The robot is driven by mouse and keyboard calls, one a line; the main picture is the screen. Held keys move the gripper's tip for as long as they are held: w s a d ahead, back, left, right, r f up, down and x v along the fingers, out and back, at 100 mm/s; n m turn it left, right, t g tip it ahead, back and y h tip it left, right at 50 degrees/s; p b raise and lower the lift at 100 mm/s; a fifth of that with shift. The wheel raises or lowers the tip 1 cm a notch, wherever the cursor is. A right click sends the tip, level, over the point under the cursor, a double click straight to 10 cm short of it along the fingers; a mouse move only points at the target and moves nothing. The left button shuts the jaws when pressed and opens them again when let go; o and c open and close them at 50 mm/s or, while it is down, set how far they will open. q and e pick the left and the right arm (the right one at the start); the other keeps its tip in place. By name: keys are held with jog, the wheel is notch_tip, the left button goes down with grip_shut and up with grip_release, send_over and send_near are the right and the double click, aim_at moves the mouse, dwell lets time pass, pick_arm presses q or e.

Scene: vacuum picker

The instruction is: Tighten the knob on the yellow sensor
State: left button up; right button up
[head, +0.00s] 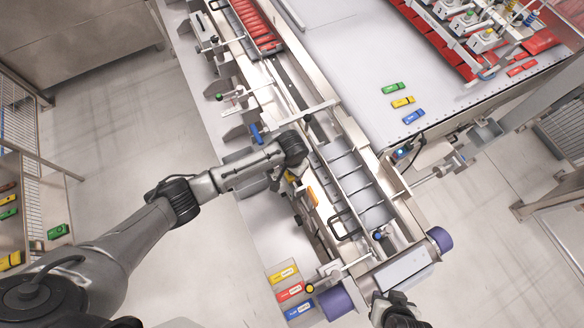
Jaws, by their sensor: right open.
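A small round yellow knob (310,288) shows on a bracket at the near left side of the conveyor, beside the coloured labels; whether it is the yellow sensor's knob is too small to tell. My right gripper (390,300) is at the bottom edge, in front of the conveyor's near end. It is open and apart from the yellow knob, to its right. My left arm's wrist (292,148) is over the conveyor's left side, well beyond the yellow knob.
A blue knob (378,236) and a green knob (219,97) sit on other conveyor brackets. A purple roller (338,303) stands between the yellow knob and my right gripper. An orange piece (312,195) lies near my left wrist. A white table (345,75) is at the right.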

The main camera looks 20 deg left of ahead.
pick_arm(q)
jog(key=shift+f, duration=0.2)
jog(key=shift+c, duration=0.3)
jog(key=c, duration=0.9)
